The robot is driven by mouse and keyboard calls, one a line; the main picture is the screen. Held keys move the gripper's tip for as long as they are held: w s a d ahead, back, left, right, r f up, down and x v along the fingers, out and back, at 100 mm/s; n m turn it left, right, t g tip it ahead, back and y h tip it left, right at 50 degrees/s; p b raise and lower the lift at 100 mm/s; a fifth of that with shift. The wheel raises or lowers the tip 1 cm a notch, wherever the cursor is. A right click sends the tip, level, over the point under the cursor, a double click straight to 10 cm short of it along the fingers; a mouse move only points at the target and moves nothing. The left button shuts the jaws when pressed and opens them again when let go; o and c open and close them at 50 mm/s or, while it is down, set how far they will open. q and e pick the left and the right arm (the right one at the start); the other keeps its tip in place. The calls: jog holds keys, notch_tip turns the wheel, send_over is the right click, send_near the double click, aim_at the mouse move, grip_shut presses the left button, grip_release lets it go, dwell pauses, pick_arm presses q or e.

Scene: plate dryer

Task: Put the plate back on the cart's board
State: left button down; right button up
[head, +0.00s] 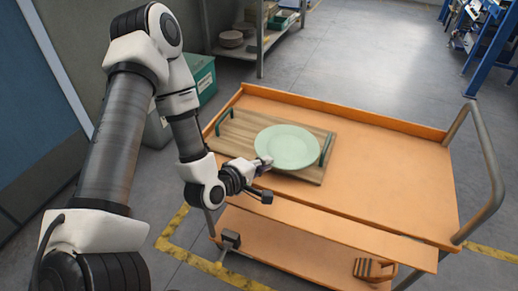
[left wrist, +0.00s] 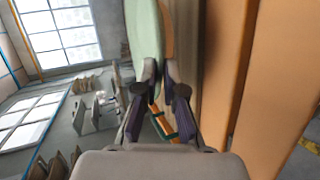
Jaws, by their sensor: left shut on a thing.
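A pale green plate (head: 287,147) lies roughly level over the wooden board (head: 238,130) on the orange cart's top. Whether it touches the board is hard to tell. My left gripper (head: 263,164) is at the plate's near left rim and shut on it. In the left wrist view the plate (left wrist: 143,30) stands edge-on between the fingertips of the left gripper (left wrist: 158,72). The board has a dark green handle at each end. My right gripper is not in view.
The orange cart top (head: 400,190) is bare to the right of the board. The cart has a grey push handle (head: 488,165) at right and a lower shelf (head: 290,250) with a brown item (head: 373,269).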

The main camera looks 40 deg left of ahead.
aim_at(257, 149)
pick_arm(q)
jog(key=a+b, duration=0.1)
jog(key=b, duration=0.3)
jog(key=w+a+f+b, duration=0.1)
jog(key=b, duration=0.3)
jog(key=shift+w+f, duration=0.2)
jog(key=shift+f, duration=0.1)
jog(key=shift+w+a+b, duration=0.6)
jog(key=shift+a+b, duration=0.05)
jog(key=shift+b, duration=0.15)
jog(key=shift+w+a+r+p, duration=0.2)
jog(key=shift+w+a+r, duration=0.1)
jog(key=shift+a, duration=0.15)
jog(key=shift+w+a+r+p, duration=0.15)
jog(key=shift+w+a+r, duration=0.1)
jog(key=shift+a, duration=0.15)
jog(key=w+a, duration=0.2)
jog(key=a, duration=0.1)
jog(key=w+a+f, duration=0.1)
jog(key=shift+w+a, duration=0.4)
jog(key=f, duration=0.2)
jog(key=f+b, duration=0.1)
jog(key=shift+w+a+f, duration=0.15)
jog(key=shift+a+f, duration=0.05)
jog(key=shift+f, duration=0.2)
jog(key=shift+r, duration=0.15)
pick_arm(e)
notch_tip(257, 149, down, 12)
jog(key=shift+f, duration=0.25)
